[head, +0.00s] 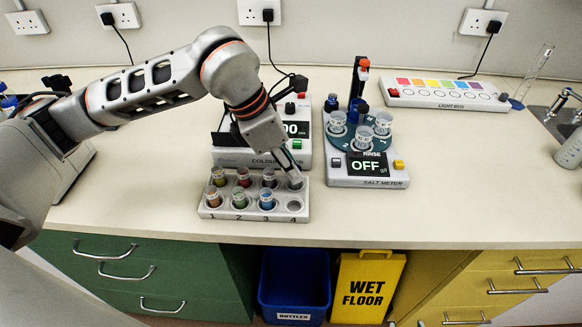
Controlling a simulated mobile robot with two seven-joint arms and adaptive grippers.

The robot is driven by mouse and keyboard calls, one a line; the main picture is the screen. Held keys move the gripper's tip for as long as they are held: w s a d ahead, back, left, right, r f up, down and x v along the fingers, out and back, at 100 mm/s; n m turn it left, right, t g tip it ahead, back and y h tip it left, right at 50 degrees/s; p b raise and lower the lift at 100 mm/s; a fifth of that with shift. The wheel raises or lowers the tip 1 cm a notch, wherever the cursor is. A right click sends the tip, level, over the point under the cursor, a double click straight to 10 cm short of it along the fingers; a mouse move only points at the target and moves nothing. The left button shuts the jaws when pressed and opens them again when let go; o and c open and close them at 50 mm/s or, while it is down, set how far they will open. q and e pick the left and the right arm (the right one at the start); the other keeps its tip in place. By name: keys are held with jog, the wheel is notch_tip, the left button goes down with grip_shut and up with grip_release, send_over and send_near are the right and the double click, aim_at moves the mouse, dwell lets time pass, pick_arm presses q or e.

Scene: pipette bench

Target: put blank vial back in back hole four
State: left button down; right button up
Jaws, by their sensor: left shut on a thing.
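My left gripper (293,168) reaches down over the right end of the back row of the white vial rack (254,213). It is shut on the blank vial (296,182), a small clear one that shows just below the fingertips. The vial is at back hole four; I cannot tell how deep it sits in the hole. The other three back holes hold vials with coloured contents. Front holes 1, 2 and 3 hold vials, and front hole 4 (294,206) is empty. My right gripper is out of view.
The colour meter (232,157) stands right behind the rack, partly hidden by my left arm. The salt meter (367,181), with clear vials on its carousel and "OFF" showing, stands to the right. A light box (447,95) lies at the back.

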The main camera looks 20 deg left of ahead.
pick_arm(q)
jog(key=shift+f, duration=0.3)
jog(key=shift+f, duration=0.35)
jog(key=c, duration=1.9)
grip_release()
jog(key=shift+r, duration=0.5)
jog(key=v, duration=1.1)
jog(key=shift+s+a+r, duration=0.15)
jog(key=shift+a+r, duration=0.1)
jog(key=shift+r, duration=0.1)
